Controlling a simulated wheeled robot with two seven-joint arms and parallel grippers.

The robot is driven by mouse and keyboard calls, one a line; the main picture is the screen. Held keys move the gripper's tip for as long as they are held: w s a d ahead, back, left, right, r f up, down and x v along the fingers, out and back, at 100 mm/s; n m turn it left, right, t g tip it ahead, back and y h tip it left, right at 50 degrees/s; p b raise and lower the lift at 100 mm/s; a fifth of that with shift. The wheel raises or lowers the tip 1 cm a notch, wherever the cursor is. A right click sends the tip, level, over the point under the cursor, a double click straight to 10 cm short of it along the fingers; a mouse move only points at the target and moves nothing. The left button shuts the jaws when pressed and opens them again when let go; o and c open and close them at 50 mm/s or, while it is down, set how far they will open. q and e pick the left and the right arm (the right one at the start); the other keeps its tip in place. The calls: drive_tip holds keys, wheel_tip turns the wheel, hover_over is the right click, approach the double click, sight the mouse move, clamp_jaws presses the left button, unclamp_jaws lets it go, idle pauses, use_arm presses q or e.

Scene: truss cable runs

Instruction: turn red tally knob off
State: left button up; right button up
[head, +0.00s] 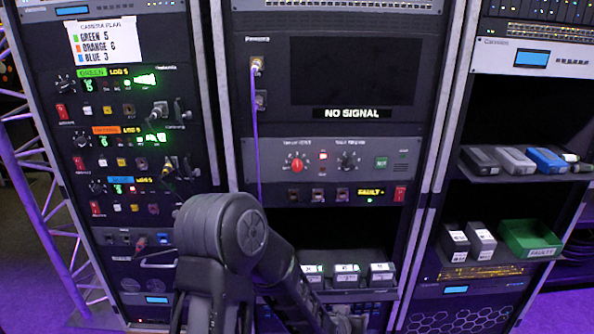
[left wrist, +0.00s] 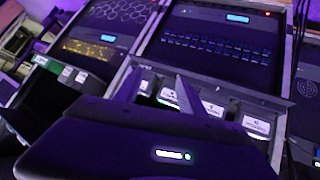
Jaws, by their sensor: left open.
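A round red knob (head: 298,163) sits on the grey panel (head: 330,168) in the middle rack, under the dark screen. A black knob (head: 348,161) is to its right on the same panel. The small labels above them are too blurred to read. My left arm rises in front of the middle rack, and its gripper is low by the shelf of small boxes, well below the red knob and apart from it. In the left wrist view my left gripper (left wrist: 160,88) is open, its two dark fingers apart with nothing clearly between them. My right gripper is not in view.
A shelf holds several labelled boxes (head: 346,270). The screen (head: 355,70) stands above a "NO SIGNAL" label. The right rack has battery-like blocks (head: 515,158) and a green bin (head: 530,236). Space before the panel looks clear.

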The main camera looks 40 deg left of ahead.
use_arm(q)
drive_tip(key=w+a+r+n+t+y, duration=0.1)
drive_tip(key=w+a+r+t+y, duration=0.15)
drive_tip(key=a+r, duration=0.45)
drive_tip(key=w+a+r+n+t+y, duration=0.1)
drive_tip(key=w+a+r+y, duration=0.3)
drive_tip(key=r, duration=0.6)
drive_tip(key=n+t+y, duration=0.2)
drive_tip(key=n+y, duration=0.1)
approach(297, 168)
drive_tip(key=shift+w+a+r+g, duration=0.25)
drive_tip(key=shift+w+r, duration=0.05)
drive_tip(key=shift+w, duration=0.05)
drive_tip(key=p+x, duration=0.2)
drive_tip(key=x, duration=0.5)
drive_tip(key=shift+w+a, duration=0.2)
drive_tip(key=shift+w, duration=0.15)
drive_tip(key=shift+c, duration=0.4)
clamp_jaws()
